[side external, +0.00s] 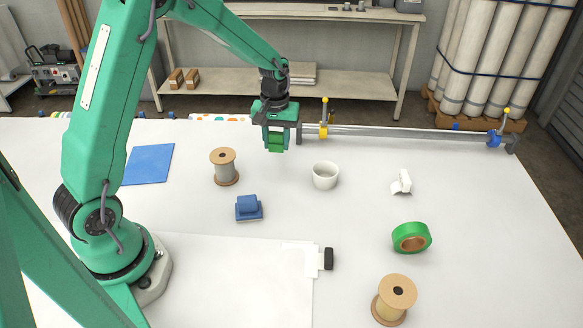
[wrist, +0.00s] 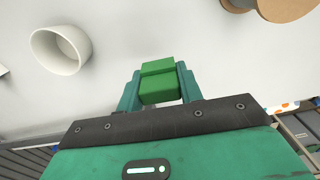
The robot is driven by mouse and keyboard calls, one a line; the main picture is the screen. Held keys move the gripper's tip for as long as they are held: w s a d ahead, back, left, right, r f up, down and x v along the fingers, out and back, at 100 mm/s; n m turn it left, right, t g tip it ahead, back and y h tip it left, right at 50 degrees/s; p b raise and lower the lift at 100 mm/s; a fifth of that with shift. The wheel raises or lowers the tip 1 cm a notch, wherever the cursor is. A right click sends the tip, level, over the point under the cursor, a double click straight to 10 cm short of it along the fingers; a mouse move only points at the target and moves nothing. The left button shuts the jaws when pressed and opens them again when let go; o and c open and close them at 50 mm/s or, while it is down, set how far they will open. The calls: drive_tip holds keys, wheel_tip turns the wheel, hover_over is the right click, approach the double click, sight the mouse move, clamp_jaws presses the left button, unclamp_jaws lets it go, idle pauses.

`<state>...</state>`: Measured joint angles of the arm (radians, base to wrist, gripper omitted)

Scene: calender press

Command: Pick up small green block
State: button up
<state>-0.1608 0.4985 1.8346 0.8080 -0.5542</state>
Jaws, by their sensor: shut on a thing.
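The small green block (wrist: 158,82) is between the two fingers of my gripper (wrist: 157,88) in the wrist view. Both fingers touch its sides. In the side external view the block (side external: 276,142) shows at the lower end of my gripper (side external: 276,138), near the far side of the white table. My gripper is shut on the block. The block appears to be held above the table, but its exact height is hard to tell.
A white cup (side external: 325,175) stands right of my gripper, and a spool (side external: 224,167) stands left. A blue block-like item (side external: 248,208), green tape roll (side external: 411,237), second spool (side external: 394,299) and crumpled white piece (side external: 402,182) lie nearer. A clamp bar (side external: 410,133) runs along the far edge.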

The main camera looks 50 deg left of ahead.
drive_tip(key=s+d+r, duration=0.3)
drive_tip(key=d+r, duration=0.2)
drive_tip(key=d, duration=0.3)
drive_tip(key=shift+d+r, duration=0.25)
drive_tip(key=shift+d, duration=0.15)
drive_tip(key=shift+d, duration=0.1)
